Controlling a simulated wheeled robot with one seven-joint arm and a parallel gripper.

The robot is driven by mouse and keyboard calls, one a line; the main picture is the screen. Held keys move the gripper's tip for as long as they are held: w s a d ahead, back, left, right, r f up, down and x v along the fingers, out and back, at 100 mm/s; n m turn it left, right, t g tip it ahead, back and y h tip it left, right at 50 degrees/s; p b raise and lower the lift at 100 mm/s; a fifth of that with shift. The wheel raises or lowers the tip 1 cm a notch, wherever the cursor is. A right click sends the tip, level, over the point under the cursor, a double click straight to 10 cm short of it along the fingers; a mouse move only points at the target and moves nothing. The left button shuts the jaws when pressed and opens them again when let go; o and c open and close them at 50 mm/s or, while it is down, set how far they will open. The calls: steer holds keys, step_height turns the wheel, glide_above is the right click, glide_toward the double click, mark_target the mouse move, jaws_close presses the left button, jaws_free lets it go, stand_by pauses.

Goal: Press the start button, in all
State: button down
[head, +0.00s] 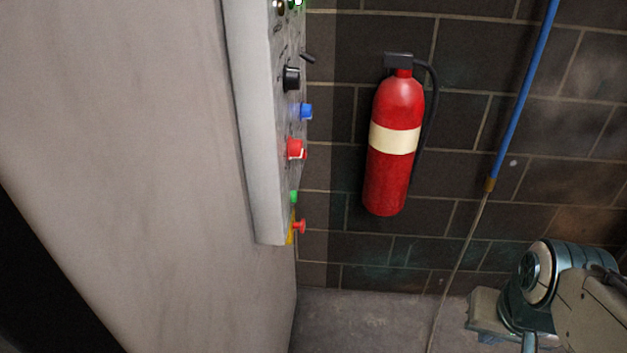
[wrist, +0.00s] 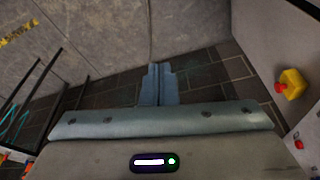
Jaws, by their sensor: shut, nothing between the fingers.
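The grey control panel (head: 262,130) is seen nearly edge-on in the head view. A small green button (head: 293,197) sits low on its face, above a red mushroom button (head: 299,227) on a yellow base. No label is readable, so I cannot tell for certain which is the start button. In the wrist view the red button on its yellow box (wrist: 291,84) is at the right; no green button is made out on the panel there. My gripper (wrist: 157,68) is shut and empty, with its fingers together, apart from the panel.
Higher on the panel are a red knob (head: 296,149), a blue button (head: 305,111) and a black knob (head: 291,78). A fire extinguisher (head: 395,150) hangs on the dark block wall. A blue hose (head: 525,90) hangs to its right. Dark rails (wrist: 45,95) stand left in the wrist view.

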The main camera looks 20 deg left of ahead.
mark_target(294, 196)
steer(key=w+a+f+m+t+y, duration=0.1)
steer(key=w+a+f+m+t, duration=0.2)
steer(key=w, duration=0.8)
steer(key=w+a+f+m+t+y, duration=0.1)
steer(key=w+a+m+t, duration=0.3)
steer(key=w, duration=0.7)
steer(key=w+a+m+y, duration=0.2)
steer(key=a+m+y, duration=0.1)
steer(key=a+y, duration=0.4)
steer(key=w+a+m+y, duration=0.3)
steer(key=a+y, duration=0.4)
steer(key=a, duration=0.7)
steer(key=shift+a+m+b, duration=0.2)
steer(key=shift+m+b, duration=0.1)
steer(key=shift+m, duration=0.4)
steer(key=s+a+b, duration=0.2)
steer(key=a, duration=0.6)
steer(key=shift+a+b, duration=0.3)
